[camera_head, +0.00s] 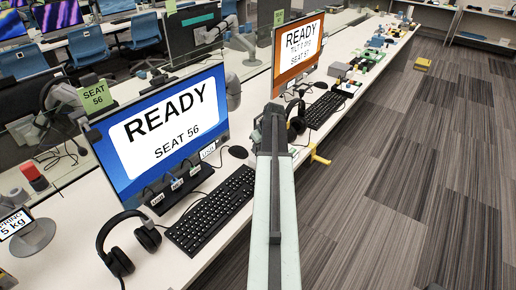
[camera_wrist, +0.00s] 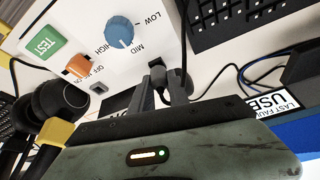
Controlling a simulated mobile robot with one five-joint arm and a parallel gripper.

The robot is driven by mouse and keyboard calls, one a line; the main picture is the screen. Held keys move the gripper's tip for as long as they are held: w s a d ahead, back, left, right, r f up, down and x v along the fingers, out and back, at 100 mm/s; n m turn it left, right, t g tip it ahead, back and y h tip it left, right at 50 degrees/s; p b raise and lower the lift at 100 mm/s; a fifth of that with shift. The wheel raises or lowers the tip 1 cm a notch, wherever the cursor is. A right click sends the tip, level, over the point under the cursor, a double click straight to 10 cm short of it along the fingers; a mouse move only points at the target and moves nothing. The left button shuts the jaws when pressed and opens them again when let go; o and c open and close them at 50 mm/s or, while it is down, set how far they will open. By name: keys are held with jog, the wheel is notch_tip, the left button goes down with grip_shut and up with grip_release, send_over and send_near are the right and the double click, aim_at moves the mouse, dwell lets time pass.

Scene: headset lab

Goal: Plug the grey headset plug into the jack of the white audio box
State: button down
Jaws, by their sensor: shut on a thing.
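The white audio box (camera_wrist: 75,20) fills the upper left of the wrist view, with a green TEST button, an orange switch and a blue knob. A small dark grey round fitting (camera_wrist: 98,87) on its lower face may be the jack; I cannot tell. My gripper (camera_wrist: 166,82) is shut on a small grey plug (camera_wrist: 157,64) just below the knob. A black cable runs up beside it. The plug looks apart from the fitting, but its tip is hidden. In the head view my gripper (camera_head: 272,112) is at the far end of my arm, small and dark.
A black headset (camera_wrist: 60,100) is close on the left in the wrist view. Keyboards (camera_head: 211,208), a blue-screen monitor (camera_head: 160,130) and another headset (camera_head: 125,245) stand on the white desk. An orange-screen monitor (camera_head: 298,50) is beyond my gripper. The carpet at right is mostly clear.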

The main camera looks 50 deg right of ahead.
jog(key=shift+f, duration=0.3)
jog(key=c, duration=1.2)
grip_release()
jog(key=shift+r, duration=0.1)
jog(key=shift+o, duration=0.2)
jog(key=p+v, duration=0.7)
jog(key=shift+s+r, duration=0.2)
jog(key=shift+r, duration=0.15)
jog(key=shift+s, duration=0.1)
